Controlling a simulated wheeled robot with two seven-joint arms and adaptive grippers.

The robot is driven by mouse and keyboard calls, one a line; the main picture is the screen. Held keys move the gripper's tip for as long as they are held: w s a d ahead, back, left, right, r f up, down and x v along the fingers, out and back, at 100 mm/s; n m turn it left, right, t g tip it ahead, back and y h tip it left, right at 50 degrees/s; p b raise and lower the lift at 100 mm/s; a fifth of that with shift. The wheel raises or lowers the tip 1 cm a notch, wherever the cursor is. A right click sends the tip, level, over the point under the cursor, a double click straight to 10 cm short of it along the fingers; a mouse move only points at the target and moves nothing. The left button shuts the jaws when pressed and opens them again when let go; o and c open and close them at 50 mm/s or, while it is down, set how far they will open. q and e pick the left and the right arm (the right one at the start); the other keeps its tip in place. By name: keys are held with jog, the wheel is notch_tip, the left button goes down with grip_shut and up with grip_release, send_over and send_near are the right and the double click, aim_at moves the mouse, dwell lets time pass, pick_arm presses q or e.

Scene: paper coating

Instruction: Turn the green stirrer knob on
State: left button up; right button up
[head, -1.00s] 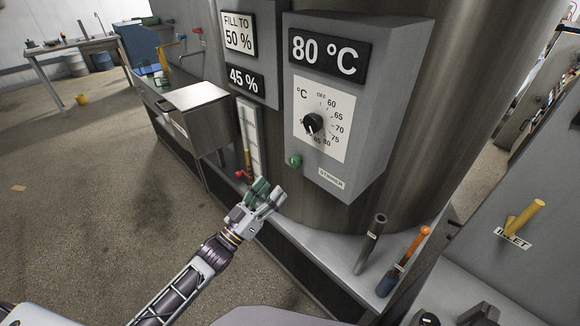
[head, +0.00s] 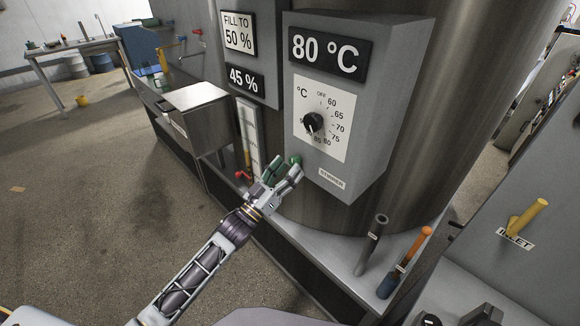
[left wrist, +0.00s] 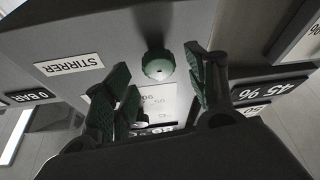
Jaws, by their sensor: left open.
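The green stirrer knob (head: 296,159) sits on the lower left of the grey control box (head: 385,110), beside the STIRRER label (head: 332,178). In the left wrist view the knob (left wrist: 158,65) shows round and ridged, beyond and between the open fingers. My left gripper (head: 284,167) is open and empty, with its green-padded fingertips just below and left of the knob. In the wrist view the fingers (left wrist: 163,85) stand apart on either side of the knob; I cannot tell whether any finger touches it. My right gripper is not in view.
The box carries an 80 °C display (head: 328,54) and a black temperature dial (head: 313,122). A red-handled valve (head: 243,176) is left of my gripper.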

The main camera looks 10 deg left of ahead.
pick_arm(q)
jog(key=shift+w+d+r, duration=0.25)
jog(key=shift+w+d, duration=0.1)
jog(key=shift+w, duration=0.25)
jog(key=shift+w+r, duration=0.1)
jog(key=shift+w, duration=0.05)
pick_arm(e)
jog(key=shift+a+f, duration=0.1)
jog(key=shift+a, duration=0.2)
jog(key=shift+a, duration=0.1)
